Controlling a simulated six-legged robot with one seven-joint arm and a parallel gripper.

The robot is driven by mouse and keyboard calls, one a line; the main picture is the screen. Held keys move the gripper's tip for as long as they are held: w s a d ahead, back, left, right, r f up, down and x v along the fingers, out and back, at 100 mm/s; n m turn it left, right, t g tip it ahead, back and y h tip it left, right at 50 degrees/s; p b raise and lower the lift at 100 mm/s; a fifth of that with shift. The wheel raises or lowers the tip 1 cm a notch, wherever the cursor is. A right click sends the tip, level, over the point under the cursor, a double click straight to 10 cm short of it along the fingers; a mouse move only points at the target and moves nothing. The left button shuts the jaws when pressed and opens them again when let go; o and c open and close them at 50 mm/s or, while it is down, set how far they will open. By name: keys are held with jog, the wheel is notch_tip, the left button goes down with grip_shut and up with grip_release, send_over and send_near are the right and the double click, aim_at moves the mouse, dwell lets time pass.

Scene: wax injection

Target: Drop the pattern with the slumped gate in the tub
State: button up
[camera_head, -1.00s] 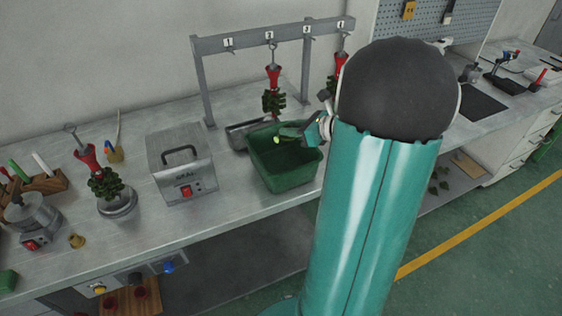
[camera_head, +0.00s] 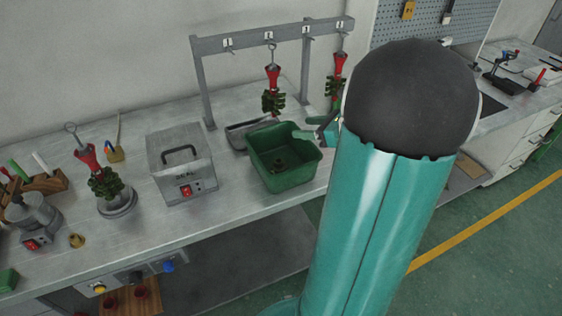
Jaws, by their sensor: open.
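The green tub (camera_head: 262,178) stands on the bench, right of the grey box-shaped machine. A small dark green piece (camera_head: 279,164) lies inside on the tub's floor; it looks like a wax pattern, but its gate is too small to make out. My gripper (camera_head: 306,134) is open at the tub's back right rim, partly hidden behind my own arm. I see nothing held in it.
A grey rack (camera_head: 262,39) with numbered hooks stands behind the tub, with red-and-green wax trees (camera_head: 273,90) hanging from it. Another tree (camera_head: 102,180) stands on a round base at left. The grey machine (camera_head: 182,166) is close left of the tub.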

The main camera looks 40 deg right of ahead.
jog(key=v, duration=0.8)
jog(key=shift+s, duration=0.15)
jog(key=w+a+n+g+y, duration=0.25)
jog(key=a+n+g, duration=0.45)
jog(key=a+n, duration=1)
jog(key=s+a+r+n+h, duration=0.1)
jog(key=s+a+n+h, duration=0.1)
jog(key=a+n, duration=0.6)
jog(key=s+a+r+n+h, duration=0.1)
jog(key=s+a+n+h, duration=0.2)
jog(key=a+n, duration=0.4)
jog(key=a+h, duration=0.1)
jog(key=a, duration=0.2)
jog(key=shift+s+r+n, duration=0.25)
jog(key=shift+n, duration=0.15)
jog(key=shift+a, duration=0.25)
